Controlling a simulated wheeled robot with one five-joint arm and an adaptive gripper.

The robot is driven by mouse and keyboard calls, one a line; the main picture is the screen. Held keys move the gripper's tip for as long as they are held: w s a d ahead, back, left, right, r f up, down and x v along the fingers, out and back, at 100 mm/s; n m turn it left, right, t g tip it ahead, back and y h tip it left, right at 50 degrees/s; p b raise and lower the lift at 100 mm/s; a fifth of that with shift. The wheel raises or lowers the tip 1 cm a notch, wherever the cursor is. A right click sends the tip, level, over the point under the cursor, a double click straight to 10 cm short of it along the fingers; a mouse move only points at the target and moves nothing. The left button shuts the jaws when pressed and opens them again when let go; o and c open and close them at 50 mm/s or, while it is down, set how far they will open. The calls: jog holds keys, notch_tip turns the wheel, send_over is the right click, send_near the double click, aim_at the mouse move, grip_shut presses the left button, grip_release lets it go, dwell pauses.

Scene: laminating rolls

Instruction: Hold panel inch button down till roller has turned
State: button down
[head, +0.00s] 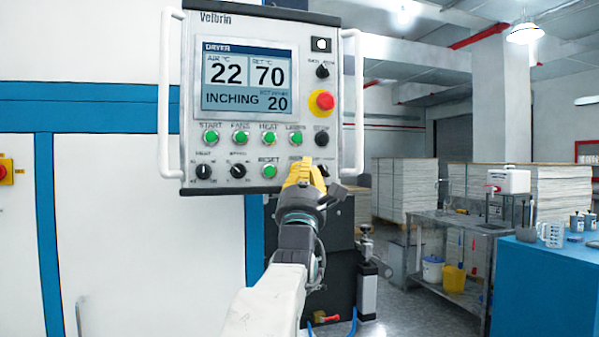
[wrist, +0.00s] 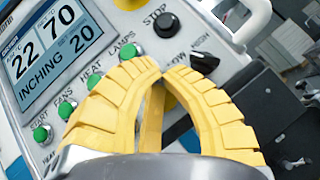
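The control panel (head: 183,120) is grey, and its screen (head: 246,82) reads DRYER, 22, 70, INCHING and 20. The screen also shows in the wrist view (wrist: 50,50). My gripper (head: 306,162) has yellow ribbed fingers reaching up to the panel's lower right, right of the green RESET button (head: 270,172). In the wrist view the fingertips (wrist: 162,72) come together with nothing seen between them, against or close to the panel face. The inch button is hidden behind the fingers, so its contact is not directly visible. No roller is in view.
A row of green buttons (head: 240,138) and a black STOP button (head: 321,138) sit just above my fingers. A red emergency stop (head: 324,101) is higher up. Handles (head: 170,90) flank the panel. A grey bench (head: 455,222) and blue cabinet (head: 545,285) stand at right.

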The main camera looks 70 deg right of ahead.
jog(key=shift+s+a+f+b, duration=0.15)
jog(key=shift+a+f+b, duration=0.1)
jog(key=shift+b, duration=0.45)
jog(key=shift+s+a+r+b, duration=0.25)
jog(key=shift+a+b, duration=0.2)
jog(key=shift+b, duration=0.25)
